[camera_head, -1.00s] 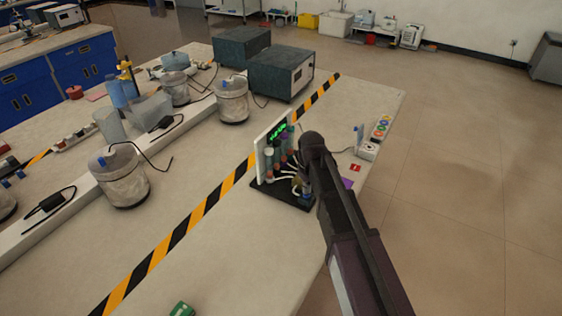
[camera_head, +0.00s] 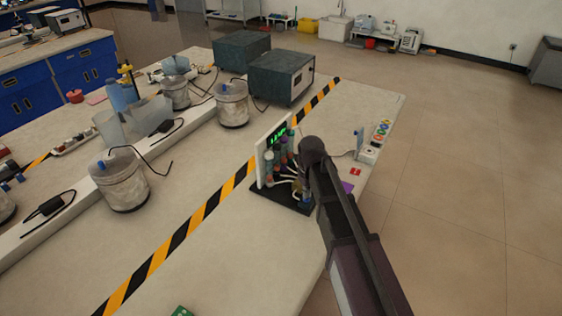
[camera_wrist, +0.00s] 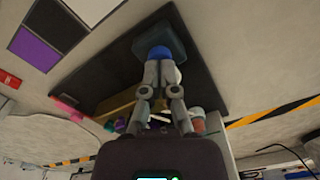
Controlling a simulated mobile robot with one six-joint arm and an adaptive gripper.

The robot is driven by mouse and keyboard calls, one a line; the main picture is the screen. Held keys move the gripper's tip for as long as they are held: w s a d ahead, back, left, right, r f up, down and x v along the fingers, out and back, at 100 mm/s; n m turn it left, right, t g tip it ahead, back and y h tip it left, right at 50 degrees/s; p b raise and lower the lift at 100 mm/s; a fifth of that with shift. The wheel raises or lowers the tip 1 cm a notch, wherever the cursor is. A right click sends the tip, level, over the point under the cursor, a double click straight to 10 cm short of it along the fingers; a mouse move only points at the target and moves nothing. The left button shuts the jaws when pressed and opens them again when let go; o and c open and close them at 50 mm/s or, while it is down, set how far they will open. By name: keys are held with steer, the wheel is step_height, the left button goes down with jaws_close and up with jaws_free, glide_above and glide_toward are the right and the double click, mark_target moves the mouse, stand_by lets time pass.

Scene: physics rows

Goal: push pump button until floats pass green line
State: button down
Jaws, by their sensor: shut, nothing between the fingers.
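The pump rig stands on the bench in the head view, with a white upright panel (camera_head: 261,165), several tubes with coloured parts (camera_head: 283,157) and green lit marks (camera_head: 277,137) near the top. Its black base plate (camera_head: 282,197) lies flat on the bench. In the wrist view, a blue button (camera_wrist: 159,52) sits on a dark block (camera_wrist: 176,40) on the black plate. My gripper (camera_wrist: 161,66) is shut and empty, its fingertips at the button and partly covering it. I cannot tell contact or how far it is pressed. My arm hides the gripper in the head view.
A purple square (camera_wrist: 38,50) and a red label (camera_wrist: 9,79) lie beside the plate.

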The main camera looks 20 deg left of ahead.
steer(key=shift+r+p, duration=0.3)
steer(key=shift+r, duration=0.2)
steer(key=shift+f, duration=0.15)
steer(key=shift+f+b, duration=1)
steer(key=shift+b, duration=0.1)
steer(key=shift+r, duration=0.15)
steer(key=shift+r+p, duration=1)
steer(key=shift+p, duration=0.1)
steer(key=shift+f, duration=0.1)
stand_by(0.3)
